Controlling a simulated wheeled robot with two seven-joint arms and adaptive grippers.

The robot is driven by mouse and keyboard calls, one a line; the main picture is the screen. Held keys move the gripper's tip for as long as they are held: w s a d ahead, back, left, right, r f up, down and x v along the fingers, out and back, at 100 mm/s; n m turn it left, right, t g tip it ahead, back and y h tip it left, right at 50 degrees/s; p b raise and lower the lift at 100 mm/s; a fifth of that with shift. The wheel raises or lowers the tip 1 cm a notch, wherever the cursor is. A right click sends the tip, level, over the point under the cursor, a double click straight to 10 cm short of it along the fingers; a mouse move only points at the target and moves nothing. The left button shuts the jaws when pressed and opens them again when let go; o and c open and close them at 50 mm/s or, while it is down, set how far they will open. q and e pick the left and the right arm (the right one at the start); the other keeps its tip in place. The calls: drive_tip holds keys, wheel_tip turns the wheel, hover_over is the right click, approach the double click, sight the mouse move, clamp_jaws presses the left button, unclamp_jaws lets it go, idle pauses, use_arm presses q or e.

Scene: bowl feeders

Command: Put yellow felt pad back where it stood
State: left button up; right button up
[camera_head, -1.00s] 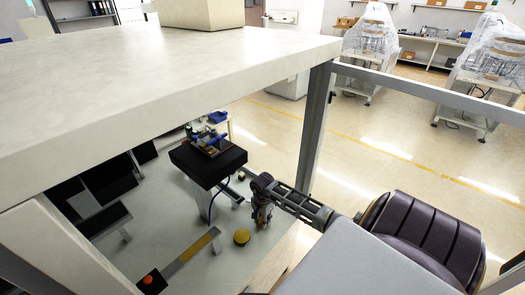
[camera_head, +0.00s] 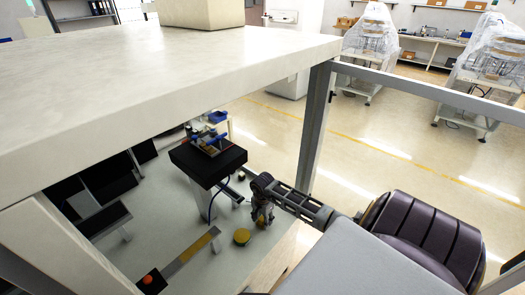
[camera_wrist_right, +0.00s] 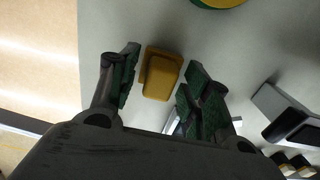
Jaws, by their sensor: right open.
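The yellow felt pad (camera_wrist_right: 162,74), a small rounded yellow block, lies between the fingers of my right gripper (camera_wrist_right: 160,82) in the right wrist view. The fingers are open, with a gap on both sides of the pad, a narrower one on the right. The pad appears to rest on the pale work surface. In the head view my right gripper (camera_head: 262,215) points down at the surface, just right of a round yellow disc. The pad is mostly hidden there by the fingers. My left gripper is not in view.
The round yellow disc with a green side (camera_head: 242,236) stands close by; its edge shows in the wrist view (camera_wrist_right: 218,3). A black-topped stand (camera_head: 208,165) is behind the gripper. A frame post (camera_head: 317,130) and the large pale top (camera_head: 150,85) are nearby.

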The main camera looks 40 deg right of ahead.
sight(262, 218)
drive_tip(key=shift+r, duration=0.15)
wheel_tip(262, 218, up, 12)
drive_tip(key=b, duration=0.1)
drive_tip(key=shift+b, duration=0.35)
idle(0.5)
idle(0.6)
